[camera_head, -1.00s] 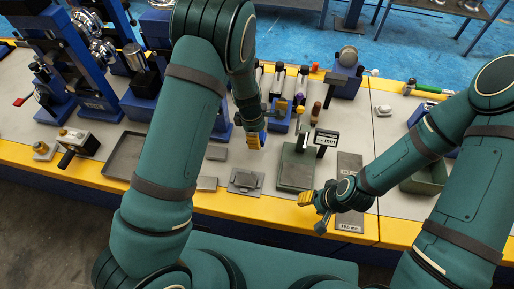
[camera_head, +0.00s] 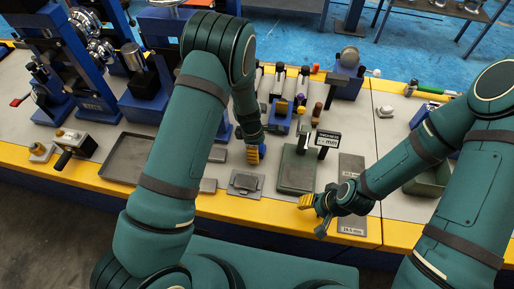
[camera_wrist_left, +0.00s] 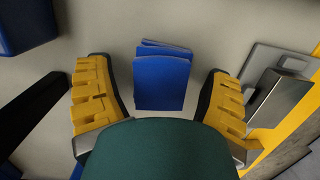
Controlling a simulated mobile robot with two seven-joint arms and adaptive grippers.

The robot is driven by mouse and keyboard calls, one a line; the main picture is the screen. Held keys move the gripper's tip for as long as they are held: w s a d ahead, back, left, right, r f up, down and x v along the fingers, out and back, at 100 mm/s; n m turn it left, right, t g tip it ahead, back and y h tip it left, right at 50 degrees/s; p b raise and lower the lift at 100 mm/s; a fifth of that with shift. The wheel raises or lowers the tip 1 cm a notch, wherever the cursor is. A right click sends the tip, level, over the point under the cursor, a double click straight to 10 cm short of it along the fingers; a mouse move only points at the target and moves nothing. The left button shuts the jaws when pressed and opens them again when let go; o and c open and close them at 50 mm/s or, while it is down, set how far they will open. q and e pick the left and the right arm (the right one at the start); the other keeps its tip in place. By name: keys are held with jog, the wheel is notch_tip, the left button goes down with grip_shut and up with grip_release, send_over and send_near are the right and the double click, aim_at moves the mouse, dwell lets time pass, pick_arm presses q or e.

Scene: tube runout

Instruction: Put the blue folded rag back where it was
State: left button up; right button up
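The blue folded rag (camera_wrist_left: 162,80) lies on the grey bench top in the left wrist view, its folded layers slightly offset. My left gripper (camera_wrist_left: 158,100) is open, with one yellow ribbed finger on each side of the rag and a gap on both sides. In the head view my left gripper (camera_head: 254,154) points down over the bench behind the small grey plate; a bit of blue shows beside its fingertips, the rest hidden. My right gripper (camera_head: 311,214) is empty near the bench's front edge, its fingers apart.
A small grey plate with a dark block (camera_head: 245,183) lies in front of the left gripper. A green stand with a display (camera_head: 297,172) is to its right. An empty dark tray (camera_head: 129,157) lies left, beyond my forearm. Bottle-like tools stand behind.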

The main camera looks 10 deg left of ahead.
aim_at(244, 186)
pick_arm(q)
jog(key=shift+r, duration=0.15)
pick_arm(e)
jog(key=shift+r, duration=0.1)
